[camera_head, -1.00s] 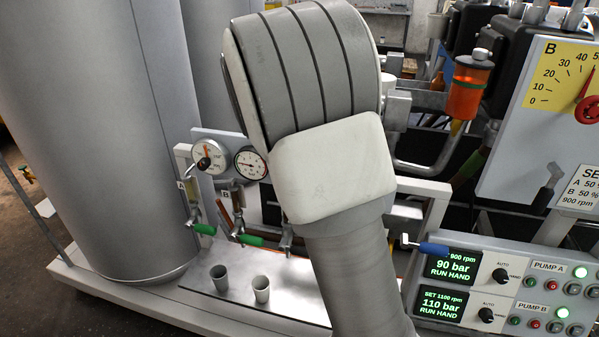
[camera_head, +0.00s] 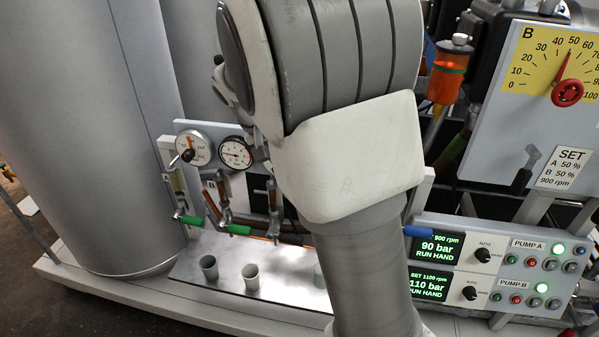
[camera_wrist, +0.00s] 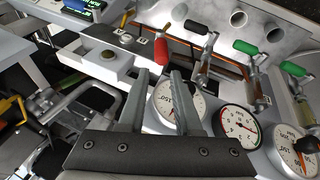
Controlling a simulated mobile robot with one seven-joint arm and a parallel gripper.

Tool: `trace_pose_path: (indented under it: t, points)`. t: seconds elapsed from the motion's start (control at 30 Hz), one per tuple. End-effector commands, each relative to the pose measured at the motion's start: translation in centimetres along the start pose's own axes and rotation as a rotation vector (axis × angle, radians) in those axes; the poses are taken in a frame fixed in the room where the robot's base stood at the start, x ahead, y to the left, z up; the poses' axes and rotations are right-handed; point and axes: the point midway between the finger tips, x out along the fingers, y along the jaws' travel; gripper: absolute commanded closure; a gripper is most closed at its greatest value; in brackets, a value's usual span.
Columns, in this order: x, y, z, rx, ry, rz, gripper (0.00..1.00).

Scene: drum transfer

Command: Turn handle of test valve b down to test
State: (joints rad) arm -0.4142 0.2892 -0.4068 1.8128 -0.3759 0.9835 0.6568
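Test valve B (camera_head: 222,205) stands below the black-rimmed gauge, beside a "B" label in the head view. Its green handle (camera_head: 238,230) lies roughly level, pointing right. In the wrist view, where the scene looks turned around, this green handle (camera_wrist: 246,47) is beyond the black-rimmed gauge (camera_wrist: 238,122). In the head view my arm hides most of the gripper.
Valve A's green handle (camera_head: 193,221) is left of B. Cups (camera_head: 251,277) stand on the metal tray (camera_head: 190,270). The pump panel (camera_head: 510,270) with a blue handle (camera_head: 418,232) is right of my arm.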

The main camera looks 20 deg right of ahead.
Motion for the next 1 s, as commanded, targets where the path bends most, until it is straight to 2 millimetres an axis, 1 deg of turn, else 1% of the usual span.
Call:
trace_pose_path:
  t: [0.03,0.1,0.17,0.2,0.33,0.5,0.6,0.7,0.8,0.9,1.0]
  points:
    - [0.5,1.2,0.1,0.09,-0.039,-0.019,0.78]
    - [1.4,2.6,0.6,0.252,-0.106,-0.059,0.91]
    - [2.1,3.9,1.1,0.417,-0.172,-0.097,1.0]
    - [2.6,4.7,1.4,0.534,-0.217,-0.123,1.0]
    - [3.6,7.2,2.0,0.914,-0.358,-0.199,1.0]
    - [4.2,10.3,1.8,1.397,-0.528,-0.286,1.0]
    - [4.3,11.9,1.4,1.626,-0.607,-0.328,1.0]
    - [4.4,13.1,1.0,1.786,-0.663,-0.359,1.0]
    - [4.4,13.7,0.8,1.873,-0.694,-0.376,1.0]
    - [4.8,13.7,0.8,1.904,-0.707,-0.381,1.0]
    - [5.6,13.0,0.8,1.905,-0.707,-0.381,1.0]
